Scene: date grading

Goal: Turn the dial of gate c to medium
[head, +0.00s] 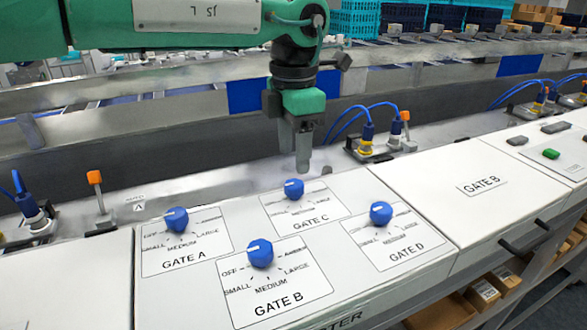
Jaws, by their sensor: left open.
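The gate C dial (294,189) is a blue round knob on a white label plate (318,211) at the back of the sloping panel. Its white mark seems to sit on the upper left of the knob, but the small words around it are too blurred to read. My left gripper (300,160) comes down from above, pointing at the panel. Its fingertips are just behind and above the gate C dial, apart from it. The gripper is open and holds nothing. My right gripper is not in view.
Similar blue dials for gate A (176,220), gate B (261,253) and gate D (381,213) surround gate C. An orange-topped switch (95,178) and cabled yellow-and-blue connectors (367,138) stand behind the panel. A white cover (440,180) lies to the right.

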